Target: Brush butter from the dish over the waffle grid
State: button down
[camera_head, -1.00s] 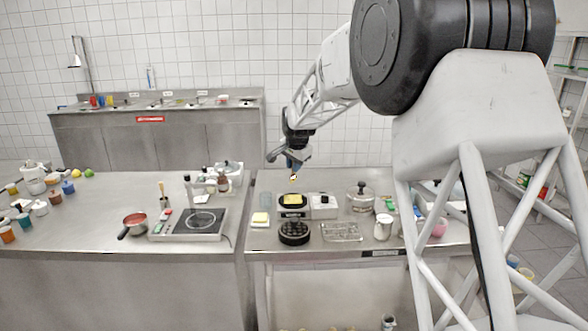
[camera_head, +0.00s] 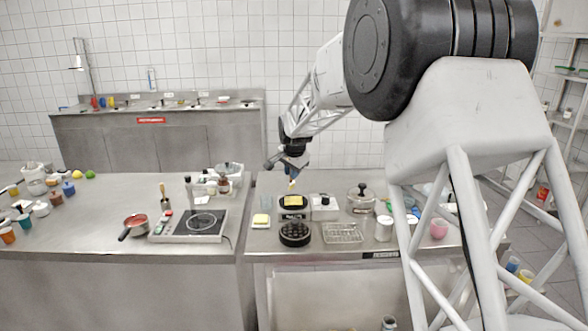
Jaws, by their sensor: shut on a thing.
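My gripper (camera_head: 293,168) is shut on a small brush (camera_head: 292,183), whose pale yellow tip points down. The tip is just above a dark dish with a yellow filling (camera_head: 294,201), which looks like the butter dish; at this size I cannot tell whether they touch. A round black piece with a knobbed top (camera_head: 294,234), which looks like the waffle grid, stands in front of that dish on the right steel counter. The brush is not over it.
A white box (camera_head: 323,208) stands right of the dish and a yellow-topped block (camera_head: 261,220) to its left. A wire rack (camera_head: 342,233), a white canister (camera_head: 384,229) and a lidded pot (camera_head: 361,202) stand further right. A hotplate (camera_head: 188,226) is on the left counter.

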jog(key=shift+h, duration=0.3)
jog(key=shift+w+a+f, duration=0.1)
jog(key=shift+a+f, duration=0.2)
jog(key=shift+f, duration=0.4)
jog(key=shift+a+f, duration=0.3)
jog(key=shift+f, duration=0.45)
jog(key=shift+w+a+f, duration=0.1)
jog(key=shift+a+f, duration=0.2)
jog(key=shift+f, duration=0.4)
jog(key=shift+f, duration=0.85)
jog(key=shift+w+r, duration=0.1)
jog(key=shift+w, duration=1.4)
jog(key=shift+w, duration=1.55)
